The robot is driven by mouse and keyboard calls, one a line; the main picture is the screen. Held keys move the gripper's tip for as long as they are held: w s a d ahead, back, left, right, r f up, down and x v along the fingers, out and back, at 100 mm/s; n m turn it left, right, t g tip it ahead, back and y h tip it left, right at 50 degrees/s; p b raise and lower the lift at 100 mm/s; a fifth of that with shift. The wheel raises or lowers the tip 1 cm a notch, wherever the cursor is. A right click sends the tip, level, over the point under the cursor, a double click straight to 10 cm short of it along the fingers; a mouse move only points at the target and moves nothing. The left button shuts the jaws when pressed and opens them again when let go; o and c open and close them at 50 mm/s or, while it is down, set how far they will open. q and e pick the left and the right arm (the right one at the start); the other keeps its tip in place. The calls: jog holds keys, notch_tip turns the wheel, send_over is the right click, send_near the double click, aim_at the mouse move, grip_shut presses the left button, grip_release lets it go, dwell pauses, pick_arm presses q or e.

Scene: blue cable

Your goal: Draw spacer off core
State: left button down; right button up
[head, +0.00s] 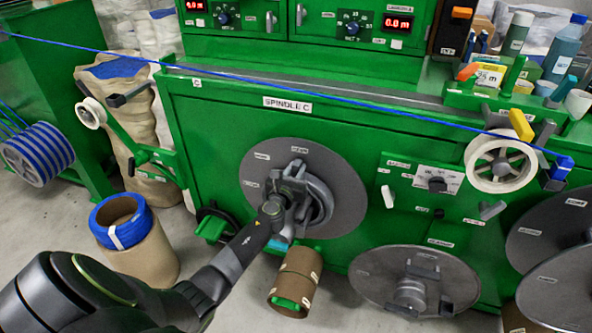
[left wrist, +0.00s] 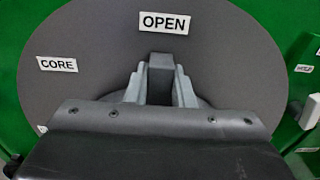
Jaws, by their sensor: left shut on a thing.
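My left gripper (head: 295,190) reaches in front of the grey disc (head: 257,205) under the SPINDLE C label. It is shut on a grey part at the disc's middle. A grey ring-shaped part (head: 322,200), perhaps the spacer, shows just right of the fingers, against the disc. In the left wrist view the grey stepped fingers (left wrist: 160,82) stand before the disc (left wrist: 230,65), which bears the labels OPEN and CORE. My gripper's dark body hides the lower part there, so I cannot tell the held part's full shape. My right gripper is not in view.
A brown tube (head: 297,272) with green inside is below the disc. A blue cable (head: 330,88) runs across the machine's top to a white pulley (head: 500,165). A blue-topped cardboard drum (head: 140,250) stands at left. Another grey disc (head: 375,275) is at lower right.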

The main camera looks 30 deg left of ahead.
pick_arm(q)
jog(key=shift+p+v, duration=0.35)
jog(key=shift+v, duration=0.6)
dwell(0.9)
jog(key=shift+p+v, duration=0.5)
jog(key=shift+v, duration=0.85)
jog(key=v, duration=1.8)
jog(key=shift+s, duration=0.4)
jog(key=shift+a, duration=0.1)
dwell(0.4)
